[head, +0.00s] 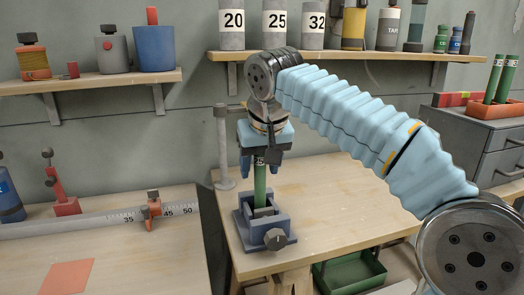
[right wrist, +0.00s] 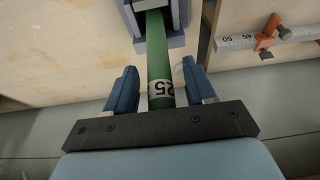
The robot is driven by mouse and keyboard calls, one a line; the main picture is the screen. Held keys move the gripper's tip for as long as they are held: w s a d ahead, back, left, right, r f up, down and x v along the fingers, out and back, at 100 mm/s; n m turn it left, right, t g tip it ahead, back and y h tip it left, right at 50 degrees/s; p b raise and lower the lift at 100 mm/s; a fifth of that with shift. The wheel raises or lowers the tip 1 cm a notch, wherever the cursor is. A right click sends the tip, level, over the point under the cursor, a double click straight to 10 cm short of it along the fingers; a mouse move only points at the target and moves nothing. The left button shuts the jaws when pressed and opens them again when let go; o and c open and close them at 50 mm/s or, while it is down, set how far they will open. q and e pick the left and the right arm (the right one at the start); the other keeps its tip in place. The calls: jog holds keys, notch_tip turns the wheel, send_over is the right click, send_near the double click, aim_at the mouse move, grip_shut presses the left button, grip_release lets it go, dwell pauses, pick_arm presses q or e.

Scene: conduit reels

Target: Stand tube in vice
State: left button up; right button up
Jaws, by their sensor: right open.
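A green tube (head: 260,186) with a white "25" band stands upright in the blue-grey vice (head: 264,226) on the wooden bench. Its lower end sits between the vice jaws. My right gripper (head: 260,172) is above the vice, around the upper part of the tube. In the right wrist view the tube (right wrist: 159,60) runs between the two blue fingers of the right gripper (right wrist: 160,88), with a gap on each side. The gripper is open. The tube's top is hidden by the gripper. My left gripper is not in view.
A grey post (head: 223,150) stands left of the vice. A ruler rail (head: 100,223) lies on the left bench. Two more green tubes (head: 500,78) stand in an orange tray on a grey cabinet. The bench right of the vice is clear.

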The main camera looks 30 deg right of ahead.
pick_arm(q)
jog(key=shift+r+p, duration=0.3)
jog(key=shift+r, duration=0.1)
pick_arm(e)
jog(key=v, duration=1.1)
jog(key=shift+s+r, duration=0.25)
jog(key=shift+r, duration=0.1)
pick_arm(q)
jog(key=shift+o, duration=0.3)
pick_arm(e)
jog(key=shift+a, duration=0.1)
dwell(0.7)
